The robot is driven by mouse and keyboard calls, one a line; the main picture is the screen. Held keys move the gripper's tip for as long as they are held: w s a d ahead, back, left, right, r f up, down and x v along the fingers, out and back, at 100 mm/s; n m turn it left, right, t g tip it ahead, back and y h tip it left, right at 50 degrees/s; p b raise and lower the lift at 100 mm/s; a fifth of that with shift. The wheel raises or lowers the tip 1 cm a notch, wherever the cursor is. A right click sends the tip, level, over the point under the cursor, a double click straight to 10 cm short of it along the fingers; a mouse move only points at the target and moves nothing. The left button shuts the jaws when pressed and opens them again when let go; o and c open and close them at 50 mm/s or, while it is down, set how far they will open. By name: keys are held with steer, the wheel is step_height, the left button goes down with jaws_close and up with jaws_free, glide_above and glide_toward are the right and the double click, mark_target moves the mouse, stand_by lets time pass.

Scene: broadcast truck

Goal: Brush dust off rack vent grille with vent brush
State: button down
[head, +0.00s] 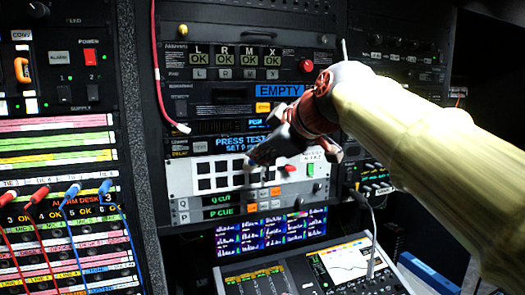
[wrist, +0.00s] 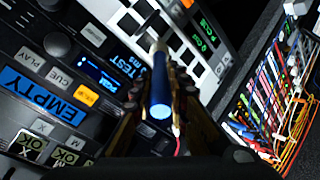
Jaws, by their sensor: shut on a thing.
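A pale panel with rows of dark square openings, which looks like the vent grille (head: 203,193), sits in the middle rack. It also shows at the top of the wrist view (wrist: 183,45). My gripper (head: 262,158) is in front of this panel's upper right part. In the wrist view, my gripper (wrist: 158,108) is shut on the vent brush (wrist: 159,88), a slim blue handle with a pale shaft pointing toward the panel. The bristles are not clear, and I cannot tell whether they touch the panel. In the head view the brush is hard to make out against my gripper.
A patch bay (head: 60,215) with red and blue cables stands at the left. A red cable (head: 160,80) hangs beside the rack. A sloping console with a screen (head: 345,262) juts out below. Equipment with an EMPTY label (head: 278,90) is above the panel.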

steer(key=shift+w, duration=0.25)
step_height(320, 180, down, 4)
steer(key=b, duration=0.4)
steer(key=shift+a+r+p, duration=0.1)
steer(key=shift+r+p, duration=1.55)
steer(key=shift+r, duration=0.45)
step_height(320, 180, down, 4)
steer(key=b, duration=0.4)
steer(key=shift+r+p, duration=1.6)
steer(key=shift+r, duration=0.4)
steer(key=shift+f, duration=0.1)
